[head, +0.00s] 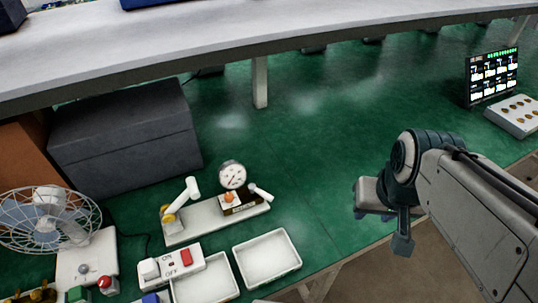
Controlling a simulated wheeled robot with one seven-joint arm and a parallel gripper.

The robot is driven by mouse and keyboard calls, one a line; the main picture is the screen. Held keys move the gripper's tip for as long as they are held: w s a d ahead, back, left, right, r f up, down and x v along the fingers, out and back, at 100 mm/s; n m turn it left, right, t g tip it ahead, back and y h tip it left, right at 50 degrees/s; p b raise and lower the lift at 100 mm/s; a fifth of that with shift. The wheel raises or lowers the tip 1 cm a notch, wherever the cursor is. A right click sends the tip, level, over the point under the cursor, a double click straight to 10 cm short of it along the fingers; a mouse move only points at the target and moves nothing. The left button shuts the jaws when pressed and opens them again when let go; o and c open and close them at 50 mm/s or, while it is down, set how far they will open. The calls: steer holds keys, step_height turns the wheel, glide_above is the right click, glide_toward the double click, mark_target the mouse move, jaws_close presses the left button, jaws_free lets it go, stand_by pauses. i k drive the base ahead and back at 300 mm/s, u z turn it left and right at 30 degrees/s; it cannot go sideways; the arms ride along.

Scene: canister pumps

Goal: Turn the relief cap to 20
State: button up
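A white pump base (190,229) stands on the green bench, with a round white dial gauge (232,175) above its right part. A small orange round knob (229,197) sits just below the gauge, beside a dark block with a small label; I cannot tell for certain whether it is the relief cap. Its markings are too small to read. A white lever or tube (182,199) with a yellow end stands tilted at the left of the base. A short white handle (261,192) sticks out at the right. My gripper (381,212) is well to the right, apart from the pump. Its opening is unclear.
Two white trays (267,257) and an ON/OFF switch box (172,265) sit in front of the pump. A fan (43,220) stands left, a grey box (124,132) behind. A small screen (492,76) is far right. Green bench between pump and gripper is clear.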

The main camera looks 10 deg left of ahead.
mark_target(228, 196)
steer(key=z, duration=0.05)
steer(key=k, duration=0.5)
steer(key=u, duration=1.25)
steer(key=i, duration=0.6)
steer(key=z, duration=0.3)
